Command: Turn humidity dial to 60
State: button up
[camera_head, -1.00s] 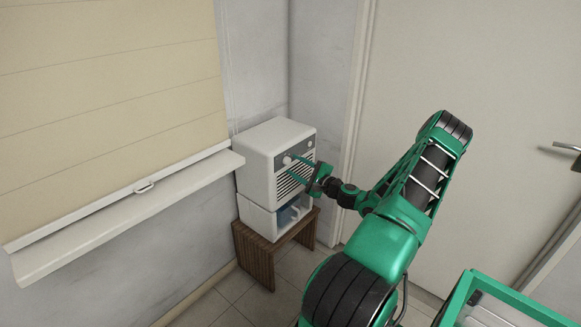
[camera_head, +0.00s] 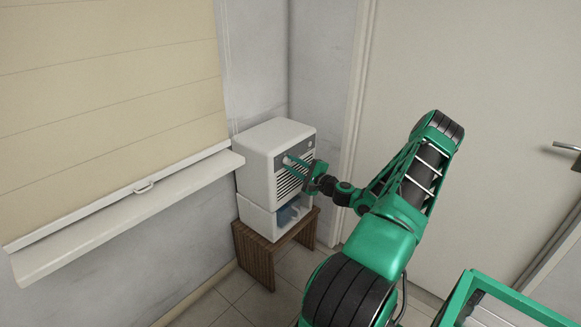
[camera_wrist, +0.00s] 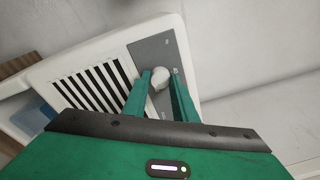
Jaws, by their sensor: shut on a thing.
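The white dehumidifier (camera_head: 266,158) stands in the corner, with a grey control panel and slatted vents on its front. Its round white humidity dial (camera_wrist: 160,79) sits on the grey panel (camera_wrist: 152,50) in the wrist view. My gripper (camera_head: 300,163) reaches the panel from the right in the head view. In the wrist view its two green fingers (camera_wrist: 160,92) lie on either side of the dial, shut on it. The panel markings are too small and blurred to read, so the dial's setting cannot be told.
The unit rests on a small dark wooden stand (camera_head: 258,252). A window sill (camera_head: 130,215) with a blind above it is on the left. A door (camera_head: 490,120) with a metal handle is on the right. A bluish tank shows low in the unit (camera_head: 290,213).

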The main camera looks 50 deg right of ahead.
jog(key=shift+f+n, duration=0.1)
jog(key=shift+n, duration=0.7)
jog(key=o, duration=1)
jog(key=shift+o, duration=0.2)
jog(key=s, duration=1)
jog(key=shift+s+a+f, duration=0.15)
jog(key=shift+s+a, duration=0.1)
jog(key=shift+s, duration=0.1)
